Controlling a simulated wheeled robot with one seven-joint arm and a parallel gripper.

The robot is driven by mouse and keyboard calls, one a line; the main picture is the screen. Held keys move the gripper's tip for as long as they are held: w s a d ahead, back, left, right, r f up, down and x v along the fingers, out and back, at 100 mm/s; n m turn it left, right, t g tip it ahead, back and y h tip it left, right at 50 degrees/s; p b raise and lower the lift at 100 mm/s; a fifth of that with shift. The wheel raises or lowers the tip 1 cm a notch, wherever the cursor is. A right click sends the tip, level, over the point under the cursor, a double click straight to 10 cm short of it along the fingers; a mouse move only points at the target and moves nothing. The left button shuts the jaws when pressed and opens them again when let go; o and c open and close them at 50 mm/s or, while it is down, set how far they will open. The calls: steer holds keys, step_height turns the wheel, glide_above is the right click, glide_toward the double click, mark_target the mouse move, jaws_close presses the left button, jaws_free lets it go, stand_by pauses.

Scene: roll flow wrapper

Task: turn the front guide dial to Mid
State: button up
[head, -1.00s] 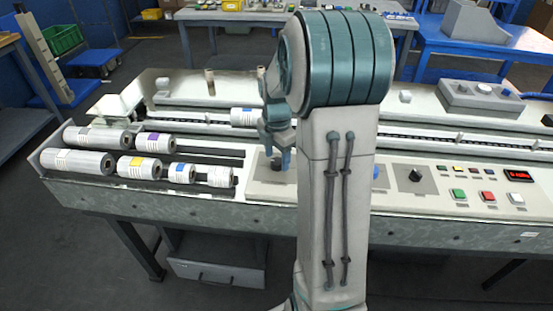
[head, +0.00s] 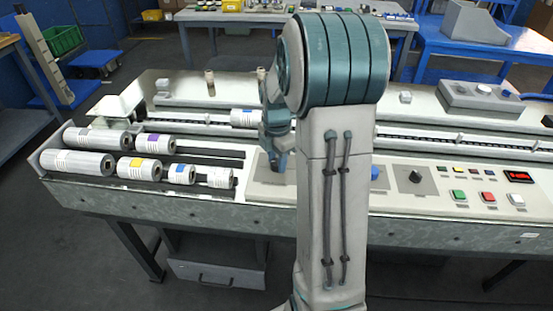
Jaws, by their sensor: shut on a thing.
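My gripper (head: 278,163) is pointing down at the pale panel on the machine's front, left of my forearm. Its fingers are shut around a dark dial that showed there a moment ago. The dial is now hidden behind the fingers, so its pointer and any position marks cannot be read. A second black dial (head: 416,176) stands on a grey plate to the right of my arm, apart from the gripper.
A blue knob (head: 380,174) sits just right of my forearm. Several rolls (head: 78,162) lie on the left. My arm covers the panel's middle.

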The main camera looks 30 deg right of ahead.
steer(key=m, duration=0.3)
steer(key=shift+m, duration=0.3)
steer(key=m, duration=0.3)
steer(key=shift+m, duration=0.3)
steer(key=m, duration=0.6)
steer(key=shift+w+r, duration=0.1)
steer(key=m, duration=0.5)
steer(key=shift+p, duration=0.3)
steer(key=m, duration=0.4)
steer(key=shift+m, duration=0.4)
steer(key=o, duration=1)
steer(key=shift+c, duration=0.2)
